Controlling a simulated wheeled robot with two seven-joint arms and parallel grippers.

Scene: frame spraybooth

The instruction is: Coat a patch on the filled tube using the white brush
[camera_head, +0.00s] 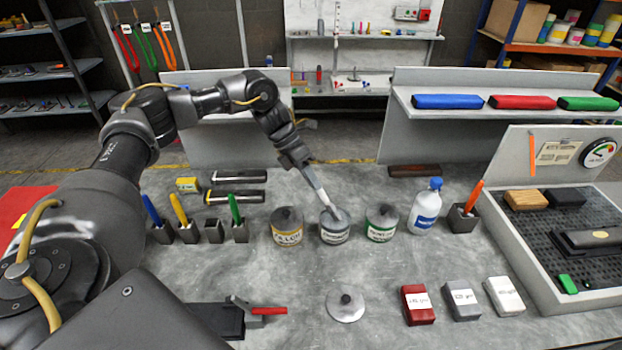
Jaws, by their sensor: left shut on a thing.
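My left gripper (302,165) is shut on the white brush (320,193), above the row of cans. The brush slants down to the right, and its lower end is at the mouth of the middle can (334,234); whether its bristles are inside cannot be told. A short red tube (269,311) sticks out to the right from a grey clamp on a dark block at the front left; my arm hides part of that area. No filled patch can be made out on it. My right gripper is not in view.
A yellow-labelled can (287,231) and a green-labelled can (381,228) flank the middle can. A round grey lid (346,309) lies in front. A white bottle (425,208), holders with coloured brushes, and labelled blocks (461,302) stand around. The bench between cans and lid is clear.

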